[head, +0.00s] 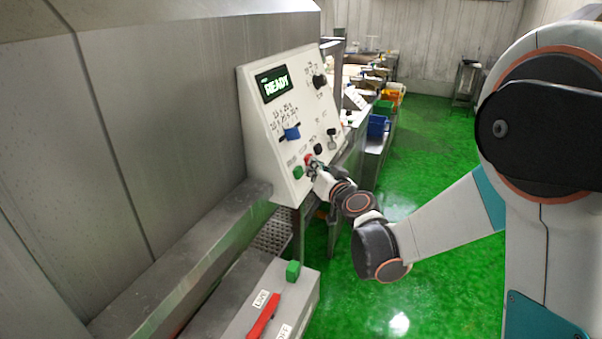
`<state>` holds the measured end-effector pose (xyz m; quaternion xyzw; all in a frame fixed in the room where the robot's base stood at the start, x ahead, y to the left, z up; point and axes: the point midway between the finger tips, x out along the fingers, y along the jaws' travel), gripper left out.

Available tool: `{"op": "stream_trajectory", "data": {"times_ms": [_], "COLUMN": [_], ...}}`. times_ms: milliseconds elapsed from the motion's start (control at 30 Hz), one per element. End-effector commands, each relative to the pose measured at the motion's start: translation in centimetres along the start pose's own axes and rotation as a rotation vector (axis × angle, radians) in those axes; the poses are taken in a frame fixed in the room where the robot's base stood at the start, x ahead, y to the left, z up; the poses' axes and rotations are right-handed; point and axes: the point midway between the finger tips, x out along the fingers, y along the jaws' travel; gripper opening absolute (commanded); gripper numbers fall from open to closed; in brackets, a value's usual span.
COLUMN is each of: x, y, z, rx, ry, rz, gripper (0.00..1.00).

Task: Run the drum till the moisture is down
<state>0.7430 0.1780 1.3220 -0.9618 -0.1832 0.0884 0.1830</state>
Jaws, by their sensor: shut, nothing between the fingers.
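A white control panel (262,130) stands tilted at the centre of the head view. A black knob (319,81) sits at the upper right. A green button (297,172) is at the lower left of the panel, and a red button (309,159) is just right of it. My gripper (313,167) is shut at the panel's lower edge, by the red button. I cannot tell whether it touches the button.
A large grey metal housing (150,110) fills the left. Below the panel, a grey box (265,285) carries a red handle (263,315) and a green block (292,271). Blue (377,126) and green (384,108) bins stand behind. The green floor (425,160) is open at right.

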Motion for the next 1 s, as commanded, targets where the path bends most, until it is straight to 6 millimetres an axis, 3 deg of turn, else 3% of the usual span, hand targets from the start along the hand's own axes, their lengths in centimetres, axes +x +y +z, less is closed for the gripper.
{"op": "stream_trajectory", "data": {"times_ms": [1000], "x": [0.77], "y": [-0.58], "z": [0.58], "rx": [0.0], "ry": [0.0], "rz": [0.0], "gripper": [0.0]}}
